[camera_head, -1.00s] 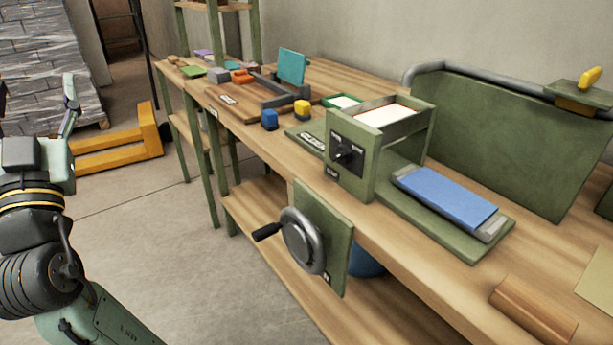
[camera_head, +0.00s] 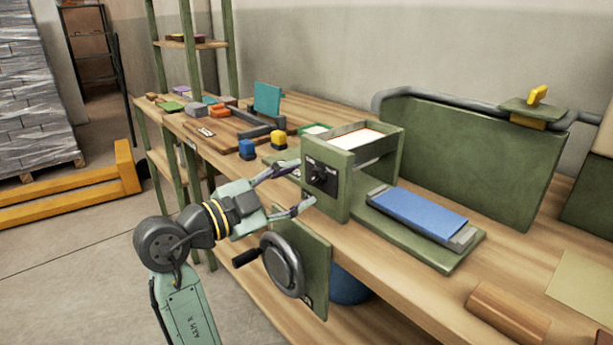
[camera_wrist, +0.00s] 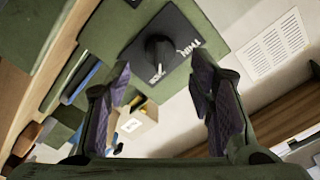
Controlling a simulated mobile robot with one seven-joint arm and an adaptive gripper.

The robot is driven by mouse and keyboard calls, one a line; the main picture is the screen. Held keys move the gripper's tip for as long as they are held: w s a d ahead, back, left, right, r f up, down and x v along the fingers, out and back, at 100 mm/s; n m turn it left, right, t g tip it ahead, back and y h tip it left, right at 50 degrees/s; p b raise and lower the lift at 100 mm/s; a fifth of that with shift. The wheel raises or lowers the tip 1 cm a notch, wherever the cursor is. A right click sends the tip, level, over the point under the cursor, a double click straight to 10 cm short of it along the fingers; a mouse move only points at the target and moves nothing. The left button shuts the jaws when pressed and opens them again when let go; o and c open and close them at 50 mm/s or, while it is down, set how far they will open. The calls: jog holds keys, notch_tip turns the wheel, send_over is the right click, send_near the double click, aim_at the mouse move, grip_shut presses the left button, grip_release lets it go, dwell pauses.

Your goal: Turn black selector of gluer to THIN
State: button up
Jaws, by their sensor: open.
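The gluer (camera_head: 341,190) is a green box with an open top on the bench. Its black selector (camera_head: 318,175) sits on a dark plate on the box's left face. In the wrist view the selector (camera_wrist: 158,52) lies ahead between my fingers; THIN reads on the plate at its right, and a second label below it is too small to read. My gripper (camera_head: 297,188) is open and empty, fingers either side of the selector's line, just short of the plate. It also shows in the wrist view (camera_wrist: 164,85).
A black handwheel (camera_head: 283,265) with a crank handle stands out from the bench front, close below my gripper. A blue pad (camera_head: 418,212) lies right of the gluer.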

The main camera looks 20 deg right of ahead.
aim_at(312, 179)
jog(key=shift+p+x, duration=0.3)
jog(key=shift+x, duration=1.4)
jog(key=c, duration=1.1)
jog(key=shift+c, duration=0.2)
